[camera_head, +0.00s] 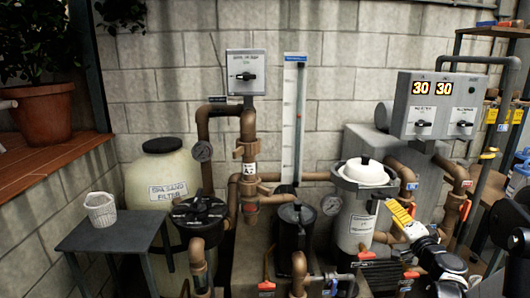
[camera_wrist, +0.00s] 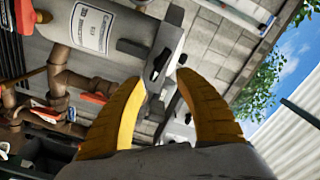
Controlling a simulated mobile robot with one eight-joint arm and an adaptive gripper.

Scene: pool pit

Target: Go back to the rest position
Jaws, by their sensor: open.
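My gripper (camera_head: 402,216) has yellow fingers and is at the right of the white labelled canister (camera_head: 355,222) in the head view. In the wrist view the two yellow fingers of my gripper (camera_wrist: 161,83) are apart with nothing held between them. The canister's labelled side (camera_wrist: 105,28) shows at the upper left there. A grey bracket with a dark slot (camera_wrist: 165,62) appears behind the gap between the fingertips. I cannot tell how far the fingers are from it. My black and white arm reaches in from the lower right of the head view.
Brown pipes (camera_head: 248,150) with orange-handled valves, a dark pump (camera_head: 296,225) and a grey control box (camera_head: 437,105) reading 30 and 30 crowd the area. A small table (camera_head: 110,236) with a white basket (camera_head: 100,209) stands left. A shelf (camera_head: 497,30) stands right. The block wall closes the back.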

